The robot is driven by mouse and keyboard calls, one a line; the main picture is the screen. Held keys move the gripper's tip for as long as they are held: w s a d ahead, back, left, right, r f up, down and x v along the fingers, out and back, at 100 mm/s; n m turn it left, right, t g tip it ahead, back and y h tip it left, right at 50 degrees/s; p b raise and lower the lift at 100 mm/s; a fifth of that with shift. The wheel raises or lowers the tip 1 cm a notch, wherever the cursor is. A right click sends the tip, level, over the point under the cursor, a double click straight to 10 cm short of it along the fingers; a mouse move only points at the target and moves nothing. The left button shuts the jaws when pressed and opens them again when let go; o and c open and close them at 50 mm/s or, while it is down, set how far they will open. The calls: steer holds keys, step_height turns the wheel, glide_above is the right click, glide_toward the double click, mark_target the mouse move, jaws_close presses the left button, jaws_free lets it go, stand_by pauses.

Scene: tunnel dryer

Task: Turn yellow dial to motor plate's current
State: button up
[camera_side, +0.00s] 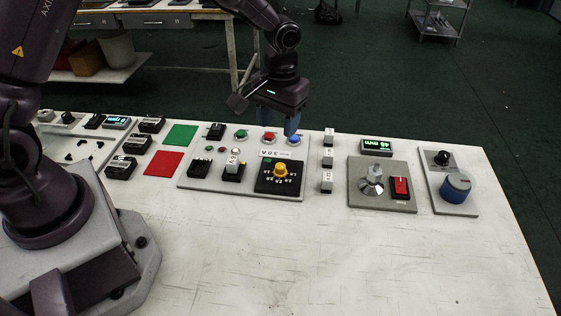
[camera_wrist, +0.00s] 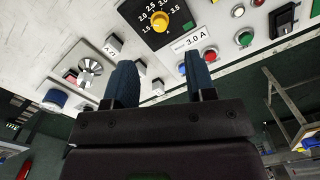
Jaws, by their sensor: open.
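The yellow dial (camera_side: 281,170) sits on a black square scale plate (camera_side: 266,187) on the grey control panel. It also shows at the top of the wrist view (camera_wrist: 160,22), ringed by white numbers that include 2.0, 2.5 and 3.5. I cannot tell where its pointer stands. The white motor plate (camera_wrist: 188,39) beside the dial reads 3.0 A; it is small in the side view (camera_side: 273,153). My gripper (camera_side: 279,124) is open and empty, above the back edge of the panel by the buttons. In the wrist view its blue fingers (camera_wrist: 160,72) are apart, clear of the dial.
Green (camera_side: 241,135), red (camera_side: 269,136) and blue (camera_side: 293,139) buttons line the panel's back. Black switches (camera_side: 215,131) stand left of the dial. Small white blocks (camera_side: 328,158) and a panel with a silver knob (camera_side: 372,183) lie right. The front of the table is clear.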

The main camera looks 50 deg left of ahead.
mark_target(280, 165)
steer(key=shift+n+t, duration=0.3)
steer(key=shift+n, duration=0.3)
steer(key=f, duration=0.8)
steer(key=w+f, duration=0.1)
steer(key=f, duration=0.3)
steer(key=shift+a, duration=0.2)
steer(key=shift+c, duration=0.3)
steer(key=c, duration=0.9)
